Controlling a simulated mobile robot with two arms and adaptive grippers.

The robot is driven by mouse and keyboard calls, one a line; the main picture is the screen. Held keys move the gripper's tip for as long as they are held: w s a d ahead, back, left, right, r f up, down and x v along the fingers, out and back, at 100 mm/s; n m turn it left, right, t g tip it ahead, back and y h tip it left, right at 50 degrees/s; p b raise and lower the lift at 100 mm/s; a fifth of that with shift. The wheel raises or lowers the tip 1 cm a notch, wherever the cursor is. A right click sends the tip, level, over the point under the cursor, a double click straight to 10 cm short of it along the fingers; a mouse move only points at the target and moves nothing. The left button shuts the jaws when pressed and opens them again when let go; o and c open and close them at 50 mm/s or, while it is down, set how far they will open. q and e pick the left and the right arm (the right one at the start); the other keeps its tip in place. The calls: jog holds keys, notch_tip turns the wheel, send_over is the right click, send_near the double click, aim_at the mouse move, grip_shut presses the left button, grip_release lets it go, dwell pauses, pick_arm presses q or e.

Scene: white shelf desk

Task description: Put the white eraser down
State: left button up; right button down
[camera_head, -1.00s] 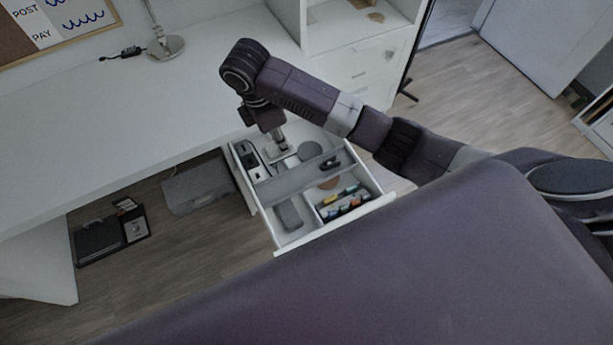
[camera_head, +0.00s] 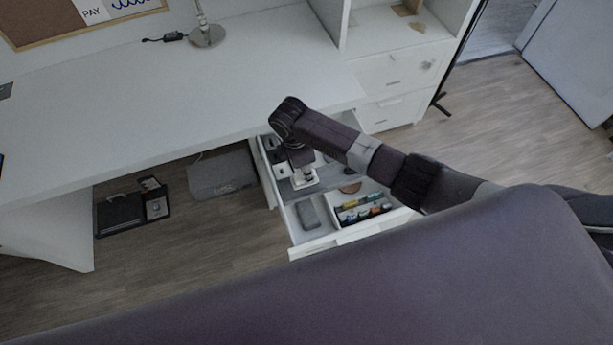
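An open white drawer (camera_head: 317,245) sticks out under the desk. My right arm comes in from the right, and its gripper (camera_head: 303,182) points down into the drawer, over the grey divider. Pale parts show at the gripper's end. I cannot tell whether the white eraser is among them, and I cannot make it out elsewhere. The fingers are too small to tell open from shut. My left gripper is not in view.
The drawer's front part holds a grey case (camera_head: 308,213) at left and several coloured items (camera_head: 363,212) at right. The white desk top (camera_head: 200,110) is mostly clear. A lamp (camera_head: 207,36) stands at its back.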

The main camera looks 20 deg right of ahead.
aim_at(301, 175)
jog(key=shift+f, duration=1.75)
jog(key=c, duration=1.7)
grip_release()
jog(key=shift+o, duration=0.2)
jog(key=r, duration=0.4)
jog(key=a+r, duration=0.1)
jog(key=r, duration=0.7)
jog(key=shift+a+b, duration=0.3)
jog(key=shift+a, duration=0.05)
